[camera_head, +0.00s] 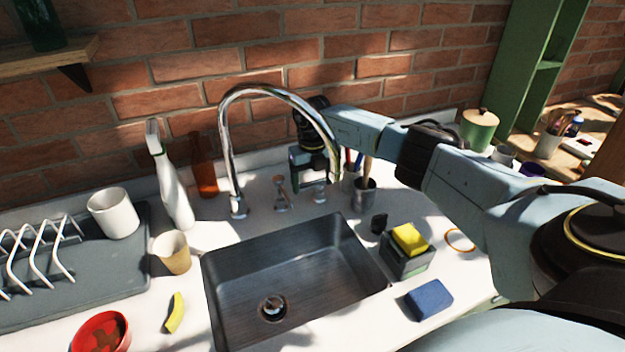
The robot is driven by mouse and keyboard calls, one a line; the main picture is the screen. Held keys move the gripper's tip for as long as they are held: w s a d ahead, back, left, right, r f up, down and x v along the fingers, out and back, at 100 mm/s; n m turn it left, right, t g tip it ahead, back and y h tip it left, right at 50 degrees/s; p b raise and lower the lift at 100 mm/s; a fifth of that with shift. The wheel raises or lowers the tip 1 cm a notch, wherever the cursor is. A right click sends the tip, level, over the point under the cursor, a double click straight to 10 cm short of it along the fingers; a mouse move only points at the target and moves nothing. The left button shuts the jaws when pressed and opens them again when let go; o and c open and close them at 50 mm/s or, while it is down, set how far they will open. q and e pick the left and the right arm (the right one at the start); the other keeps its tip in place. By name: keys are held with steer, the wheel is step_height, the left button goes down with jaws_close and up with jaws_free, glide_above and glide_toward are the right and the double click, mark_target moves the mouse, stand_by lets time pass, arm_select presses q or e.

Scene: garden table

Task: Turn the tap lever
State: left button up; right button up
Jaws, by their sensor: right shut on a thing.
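The chrome tap (228,150) has a tall curved spout that arches over the sink. Small metal tap fittings stand at its right: one (280,192) beside the spout's base and another (320,192) further right. My right arm reaches in from the right, and my right gripper (308,182) points down behind the spout at the fittings. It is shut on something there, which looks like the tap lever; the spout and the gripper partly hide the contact. My left gripper is out of view.
The dark sink (225,285) is empty. A spray bottle (175,190) and brown bottle (203,165) stand left of the tap. A metal cup with brushes (364,198) stands close right of my gripper. A yellow sponge (409,238) sits on a dark holder. The brick wall is close behind.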

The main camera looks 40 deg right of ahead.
steer(key=n, duration=0.4)
steer(key=shift+s, duration=0.35)
steer(key=shift+s+d+n+b, duration=0.1)
steer(key=shift+s+n+b, duration=0.15)
steer(key=shift+n, duration=0.95)
steer(key=shift+s+n+b, duration=0.15)
steer(key=shift+n+b, duration=0.1)
steer(key=shift+n, duration=0.95)
steer(key=o, duration=1)
steer(key=shift+r, duration=0.1)
step_height(320, 180, up, 13)
steer(key=shift+r, duration=0.15)
